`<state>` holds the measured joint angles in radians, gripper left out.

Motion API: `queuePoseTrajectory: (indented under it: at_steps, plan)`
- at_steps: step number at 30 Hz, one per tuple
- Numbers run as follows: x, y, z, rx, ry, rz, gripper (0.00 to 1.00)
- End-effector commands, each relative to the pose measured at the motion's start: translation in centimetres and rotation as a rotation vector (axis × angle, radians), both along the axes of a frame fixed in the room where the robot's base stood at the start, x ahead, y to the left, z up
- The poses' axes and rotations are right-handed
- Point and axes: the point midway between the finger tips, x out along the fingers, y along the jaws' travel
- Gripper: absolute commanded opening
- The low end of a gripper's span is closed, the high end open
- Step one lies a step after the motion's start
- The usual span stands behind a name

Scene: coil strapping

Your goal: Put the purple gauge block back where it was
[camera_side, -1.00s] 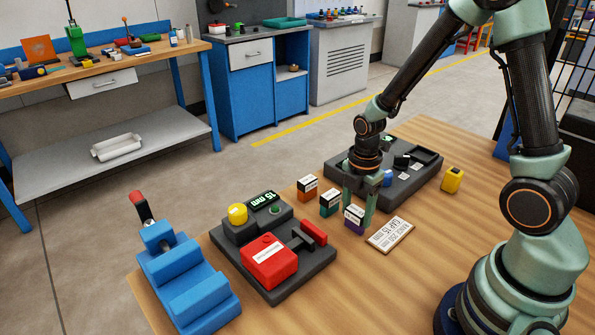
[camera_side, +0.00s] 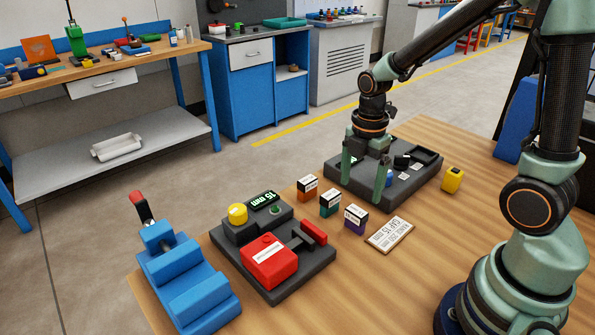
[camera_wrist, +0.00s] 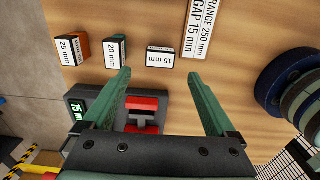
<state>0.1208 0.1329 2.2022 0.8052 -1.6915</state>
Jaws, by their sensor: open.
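The purple gauge block (camera_side: 356,219) stands on the wooden table, at the right end of a row with the teal block (camera_side: 330,202) and the orange block (camera_side: 307,188). In the wrist view its white label (camera_wrist: 160,57) reads 15 mm. My gripper (camera_side: 366,183) is open and empty, behind and above the row in the side view, in front of the dark grey tray (camera_side: 431,166). In the wrist view the purple block lies beyond the gap between my fingertips (camera_wrist: 158,88), with nothing between the fingers.
A dark fixture with a red block (camera_side: 269,262) and a 15 mm display (camera_side: 262,200) stands left of the row. A blue stepped vise (camera_side: 190,285) is at the front left. A card reading GAP 15 mm (camera_side: 390,234) and a yellow block (camera_side: 452,180) lie to the right.

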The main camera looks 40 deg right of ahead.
Motion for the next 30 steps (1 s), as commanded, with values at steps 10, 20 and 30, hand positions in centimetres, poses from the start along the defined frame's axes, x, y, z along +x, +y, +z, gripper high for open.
queuePoseTrajectory:
  at_steps: [10,20,30]
  plan:
    - [0.0,0.0,4.1,0.0,-0.002,-0.005,0.92]
    - [-1.1,1.4,8.4,0.026,-0.159,-0.472,0.92]
    - [-3.5,3.4,12.8,0.241,-0.352,-1.222,0.92]
